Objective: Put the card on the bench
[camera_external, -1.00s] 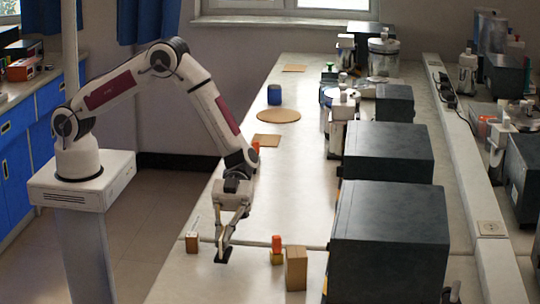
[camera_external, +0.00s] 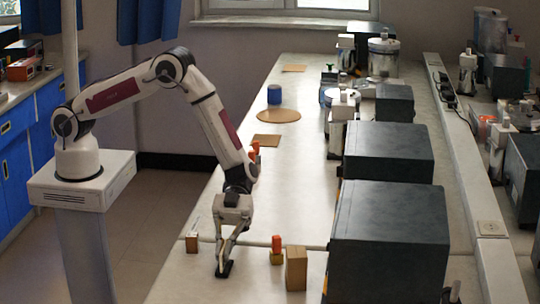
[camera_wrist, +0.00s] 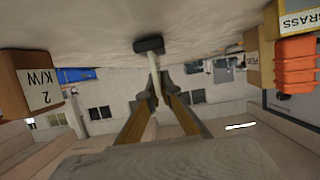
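The card is seen nearly edge-on as a pale upright strip (camera_wrist: 154,72) in the wrist view, with a black foot (camera_wrist: 148,46) at its bench end. My gripper (camera_wrist: 158,95) has its two fingers closed together on the strip. In the external view my gripper (camera_external: 228,250) points down over the near part of the bench (camera_external: 235,291), and the black foot (camera_external: 224,270) shows below the fingertips. The foot is at or very close to the bench top; I cannot tell whether it touches. The card's face is hidden.
A small wooden block (camera_external: 192,243) stands left of my gripper. An orange piece on a wooden block (camera_external: 277,250) and a taller wooden block (camera_external: 296,268) stand to the right. A large dark box (camera_external: 388,245) is farther right.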

